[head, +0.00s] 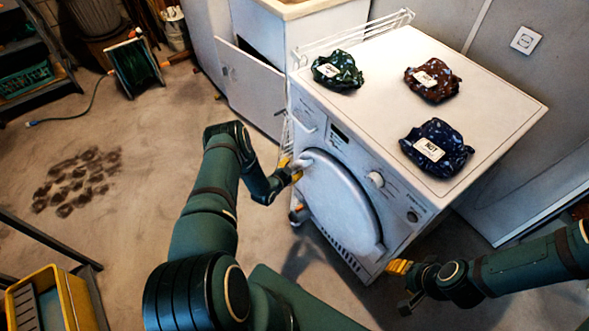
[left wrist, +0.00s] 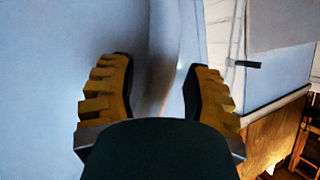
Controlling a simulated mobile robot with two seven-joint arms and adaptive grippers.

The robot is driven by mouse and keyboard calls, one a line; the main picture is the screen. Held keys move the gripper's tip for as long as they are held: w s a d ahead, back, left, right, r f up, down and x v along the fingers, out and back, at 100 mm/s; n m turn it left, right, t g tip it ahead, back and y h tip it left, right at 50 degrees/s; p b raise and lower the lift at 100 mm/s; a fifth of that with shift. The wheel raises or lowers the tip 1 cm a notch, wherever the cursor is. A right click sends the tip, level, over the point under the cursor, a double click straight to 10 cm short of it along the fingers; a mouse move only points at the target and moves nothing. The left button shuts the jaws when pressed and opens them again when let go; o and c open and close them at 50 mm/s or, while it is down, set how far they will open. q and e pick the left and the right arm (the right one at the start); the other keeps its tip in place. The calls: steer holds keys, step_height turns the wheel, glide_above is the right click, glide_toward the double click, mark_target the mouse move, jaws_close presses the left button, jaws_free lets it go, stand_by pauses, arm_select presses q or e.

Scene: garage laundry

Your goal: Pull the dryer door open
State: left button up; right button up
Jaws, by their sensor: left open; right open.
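The white dryer (head: 318,131) stands right of centre in the head view. Its round white door (head: 345,207) lies against the front face, and I see no clear gap around it. My left gripper (head: 291,168) is at the door's upper left edge, with its fingers open. In the left wrist view, the open yellow fingers (left wrist: 158,90) stand on either side of a pale curved edge. I cannot tell whether they touch it. My right gripper (head: 404,284) is open and empty, low beside the dryer's right front corner.
Green (head: 338,71), brown (head: 432,80) and blue (head: 437,147) labelled bundles lie on the dryer top. A white cabinet with an open door (head: 250,85) stands behind left. A hose reel (head: 134,65) and yellow bin (head: 68,300) are left.

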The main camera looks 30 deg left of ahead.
arm_select(q)
steer(key=shift+x, duration=0.95)
jaws_close()
steer(key=shift+s, duration=0.2)
